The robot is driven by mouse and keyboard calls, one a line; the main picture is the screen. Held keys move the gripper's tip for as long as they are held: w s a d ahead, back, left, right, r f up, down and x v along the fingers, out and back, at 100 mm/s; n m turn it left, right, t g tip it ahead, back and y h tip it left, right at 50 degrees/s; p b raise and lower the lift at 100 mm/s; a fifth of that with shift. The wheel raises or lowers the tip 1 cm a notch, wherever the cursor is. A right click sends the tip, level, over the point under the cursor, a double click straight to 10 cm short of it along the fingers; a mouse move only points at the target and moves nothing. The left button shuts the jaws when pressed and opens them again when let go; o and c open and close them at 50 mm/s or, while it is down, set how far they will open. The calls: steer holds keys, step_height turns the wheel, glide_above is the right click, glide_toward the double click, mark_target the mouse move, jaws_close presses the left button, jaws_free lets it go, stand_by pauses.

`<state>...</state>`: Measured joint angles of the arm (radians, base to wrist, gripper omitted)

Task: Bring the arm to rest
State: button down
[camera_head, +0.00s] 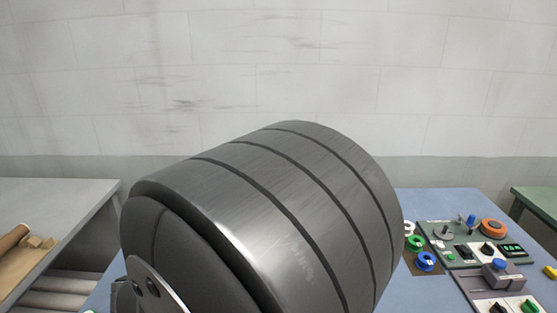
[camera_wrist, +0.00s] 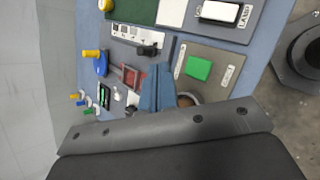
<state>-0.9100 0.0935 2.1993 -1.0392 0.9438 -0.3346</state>
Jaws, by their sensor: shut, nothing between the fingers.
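My gripper (camera_wrist: 158,88) shows in the wrist view as blue fingers rising from the dark grey mount, shut and empty. The fingers lie in front of the control panels in that view. I cannot tell their height above the table. In the head view a large dark grey arm link of mine fills the middle and hides the gripper.
The blue table (camera_head: 442,202) carries a panel (camera_head: 462,257) with an orange knob (camera_head: 492,227). The wrist view shows a green square (camera_wrist: 198,68) on a plate. A grey side table (camera_head: 62,200) stands left.

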steer(key=shift+r, duration=1.05)
